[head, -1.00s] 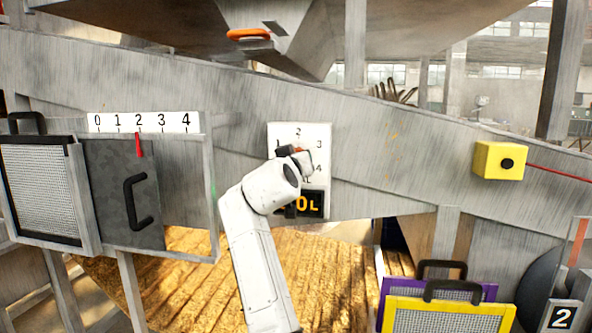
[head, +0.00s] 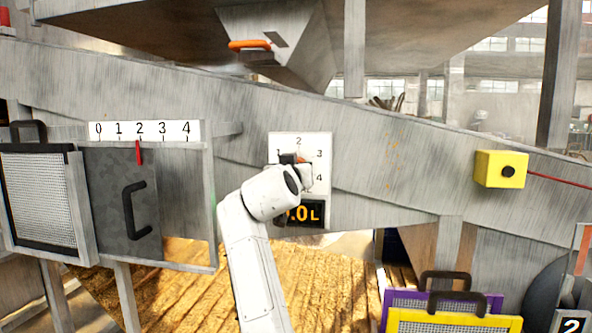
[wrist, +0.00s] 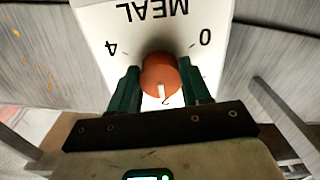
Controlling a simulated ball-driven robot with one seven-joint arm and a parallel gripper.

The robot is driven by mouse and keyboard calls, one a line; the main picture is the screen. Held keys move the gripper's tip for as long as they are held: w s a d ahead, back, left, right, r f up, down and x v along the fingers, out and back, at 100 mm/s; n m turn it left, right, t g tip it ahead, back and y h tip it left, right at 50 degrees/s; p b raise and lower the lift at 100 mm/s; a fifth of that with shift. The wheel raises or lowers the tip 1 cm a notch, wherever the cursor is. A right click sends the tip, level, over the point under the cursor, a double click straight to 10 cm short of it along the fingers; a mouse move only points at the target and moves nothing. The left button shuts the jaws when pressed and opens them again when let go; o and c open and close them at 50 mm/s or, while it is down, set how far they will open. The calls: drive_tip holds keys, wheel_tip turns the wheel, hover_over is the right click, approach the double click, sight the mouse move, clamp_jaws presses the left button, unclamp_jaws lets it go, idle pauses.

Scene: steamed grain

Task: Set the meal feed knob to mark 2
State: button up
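The meal feed knob (wrist: 159,74) is round and orange with a white pointer line. In the wrist view, which shows the plate upside down, the line points at or very near the 2, which is partly hidden. The 4 and 0 marks show at either side, with MEAL above. My gripper (wrist: 160,80) has a dark green finger against each side of the knob and looks shut on it. In the head view the white dial plate (head: 318,142) shows 1 to 4; my wrist hides most of the knob.
A display (head: 315,213) below the dial reads about 0.0 L, partly covered by my arm. A gate scale (head: 145,131) with a red pointer at 2 is at left. A yellow box (head: 500,169) with a black button is at right. Framed screens (head: 452,316) stand lower right.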

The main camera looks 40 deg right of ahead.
drive_tip(key=o, duration=0.4)
drive_tip(key=shift+d+f, duration=0.1)
drive_tip(key=shift+f, duration=0.05)
drive_tip(key=v, duration=1)
drive_tip(key=shift+s+a, duration=0.25)
drive_tip(key=shift+a, duration=0.1)
